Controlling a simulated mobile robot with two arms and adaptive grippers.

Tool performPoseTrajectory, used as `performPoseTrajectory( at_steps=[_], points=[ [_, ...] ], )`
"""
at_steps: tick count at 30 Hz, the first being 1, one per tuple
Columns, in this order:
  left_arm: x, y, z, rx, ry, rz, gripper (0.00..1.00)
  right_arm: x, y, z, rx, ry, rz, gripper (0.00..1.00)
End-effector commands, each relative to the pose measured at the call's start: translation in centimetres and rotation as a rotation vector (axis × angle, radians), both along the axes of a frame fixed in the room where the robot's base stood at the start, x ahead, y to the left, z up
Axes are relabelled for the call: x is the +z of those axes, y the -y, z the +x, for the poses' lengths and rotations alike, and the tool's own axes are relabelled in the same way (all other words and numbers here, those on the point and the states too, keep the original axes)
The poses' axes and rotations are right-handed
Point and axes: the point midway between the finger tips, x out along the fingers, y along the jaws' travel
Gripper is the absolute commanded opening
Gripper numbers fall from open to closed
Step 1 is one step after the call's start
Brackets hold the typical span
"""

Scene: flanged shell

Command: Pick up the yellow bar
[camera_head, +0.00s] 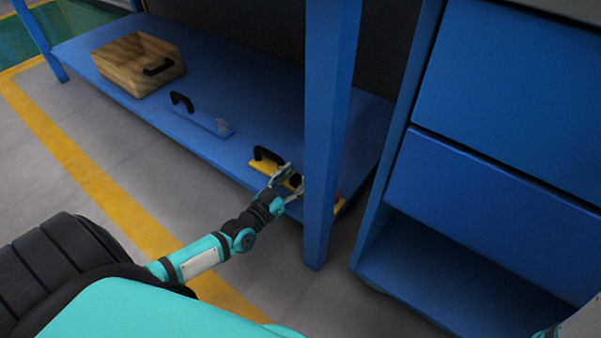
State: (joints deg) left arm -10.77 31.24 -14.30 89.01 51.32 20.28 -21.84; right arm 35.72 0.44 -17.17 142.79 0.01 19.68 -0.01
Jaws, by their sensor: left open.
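The yellow bar (264,167) lies on the low blue shelf near its right end, with a black handle (266,154) on top. Part of the bar is hidden behind my gripper and the blue post. My left gripper (292,181) is open and lies in front of the bar, over the shelf's front edge and close to the post. I cannot tell whether its fingers touch the bar. My right gripper is not in view; only a bit of an arm shows at the lower right corner.
A blue post (329,130) stands just right of my left gripper. A blue drawer cabinet (490,180) is further right. On the shelf (240,105) are a blue bar (205,118) with a black handle and a wooden box (130,75). Grey floor (110,140) with a yellow line lies in front.

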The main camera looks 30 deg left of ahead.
Motion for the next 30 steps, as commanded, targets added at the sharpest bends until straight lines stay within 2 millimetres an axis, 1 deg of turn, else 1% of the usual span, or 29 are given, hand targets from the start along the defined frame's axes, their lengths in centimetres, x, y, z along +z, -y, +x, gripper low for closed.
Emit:
performPoseTrajectory(
  at_steps=[8, 9, 20, 29, 30],
  points=[
    [0.04, -0.1, -0.04, 0.0, -0.001, 0.0, 0.48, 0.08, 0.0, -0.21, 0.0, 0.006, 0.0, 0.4],
    [0.04, -0.1, -0.03, 0.0, -0.001, 0.0, 0.47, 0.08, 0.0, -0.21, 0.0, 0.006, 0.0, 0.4],
    [0.05, -0.09, -0.02, 0.0, 0.0, 0.0, 0.0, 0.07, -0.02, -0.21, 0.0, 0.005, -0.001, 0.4],
    [0.05, -0.09, -0.01, 0.0, 0.0, -0.001, 0.0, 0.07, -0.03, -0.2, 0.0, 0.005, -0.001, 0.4],
    [0.31, -0.12, 0.08, 0.001, 0.006, 0.0, 0.0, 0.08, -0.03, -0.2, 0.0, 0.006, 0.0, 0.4]
  ],
)
